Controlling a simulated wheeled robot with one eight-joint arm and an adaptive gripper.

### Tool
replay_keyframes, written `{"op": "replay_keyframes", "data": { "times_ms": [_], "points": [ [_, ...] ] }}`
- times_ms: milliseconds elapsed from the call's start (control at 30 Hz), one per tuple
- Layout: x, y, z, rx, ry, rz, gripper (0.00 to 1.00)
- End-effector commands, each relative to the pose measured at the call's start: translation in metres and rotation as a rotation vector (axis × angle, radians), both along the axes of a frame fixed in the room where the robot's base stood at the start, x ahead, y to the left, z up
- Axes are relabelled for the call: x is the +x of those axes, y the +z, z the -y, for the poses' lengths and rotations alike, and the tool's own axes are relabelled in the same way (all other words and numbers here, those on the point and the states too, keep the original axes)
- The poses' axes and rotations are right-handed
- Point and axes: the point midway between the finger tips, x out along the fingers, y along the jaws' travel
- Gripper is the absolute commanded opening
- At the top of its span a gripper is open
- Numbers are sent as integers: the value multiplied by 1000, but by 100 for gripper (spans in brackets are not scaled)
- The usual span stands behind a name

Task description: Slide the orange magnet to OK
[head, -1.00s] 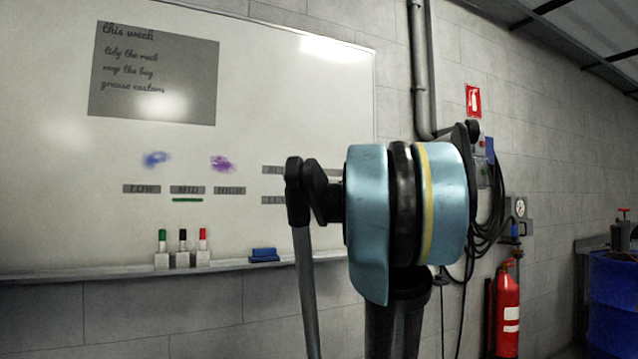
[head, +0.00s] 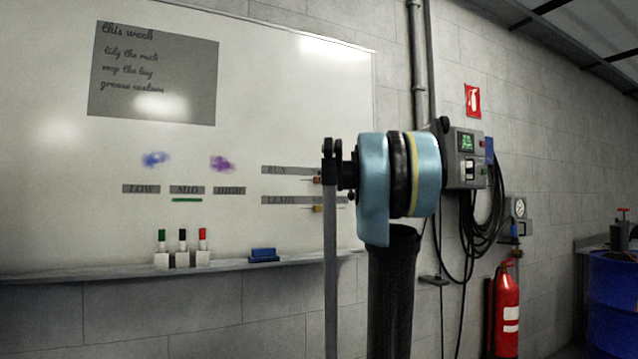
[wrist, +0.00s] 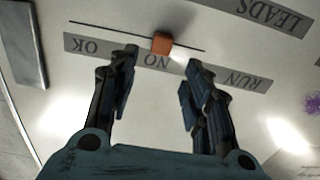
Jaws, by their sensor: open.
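The orange magnet (wrist: 162,43) is a small block on a thin dark line on the whiteboard, beside the word NO on a grey label strip; this view shows the lettering upside down. The OK label (wrist: 86,46) lies to its left in the wrist view. My gripper (wrist: 161,58) is open and empty, its two fingers apart, with the magnet just beyond and between the tips. Whether they touch the board is unclear. In the head view, the magnet (head: 317,180) is small beside my arm, which hides my fingers and the OK label.
The RUN label (wrist: 246,80) is right of NO in the wrist view, and a LEADS label (wrist: 272,14) lies on another strip. A yellow magnet (head: 317,209) sits on the lower row. A tray ledge (head: 110,270) holds markers and a blue eraser (head: 263,255).

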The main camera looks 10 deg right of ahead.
Motion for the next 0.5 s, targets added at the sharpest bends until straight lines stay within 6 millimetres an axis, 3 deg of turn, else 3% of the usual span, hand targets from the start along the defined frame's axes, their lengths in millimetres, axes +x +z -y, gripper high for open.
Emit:
{"op": "replay_keyframes", "data": {
  "times_ms": [500],
  "points": [
    [69,0,-23,0,0,0,45]
  ]
}}
